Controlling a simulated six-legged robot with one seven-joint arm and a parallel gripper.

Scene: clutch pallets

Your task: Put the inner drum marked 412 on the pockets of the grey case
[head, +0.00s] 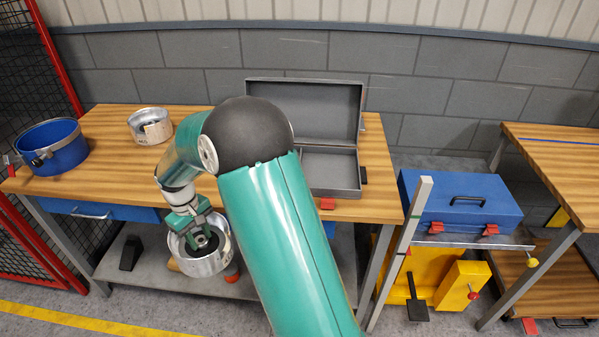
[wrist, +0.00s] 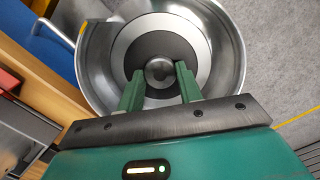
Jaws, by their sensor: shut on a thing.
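My gripper (head: 201,236) is shut on the centre knob of a silver metal drum (head: 207,266) and holds it in front of the bench's front edge, below the top. In the wrist view my gripper (wrist: 159,72) has both green fingers on the knob of this drum (wrist: 228,62), with a dark and pale ring around it. I see no readable number on it. A second silver drum (head: 141,114) stands on the bench at the left with a marking too small to read. The grey case (head: 345,190) lies open on the bench, lid up; my arm hides part of its inside.
A blue tub (head: 53,152) stands at the bench's left end. A blue toolbox (head: 460,198) and yellow parts (head: 461,285) are to the right. A red mesh fence (head: 45,45) is at the left.

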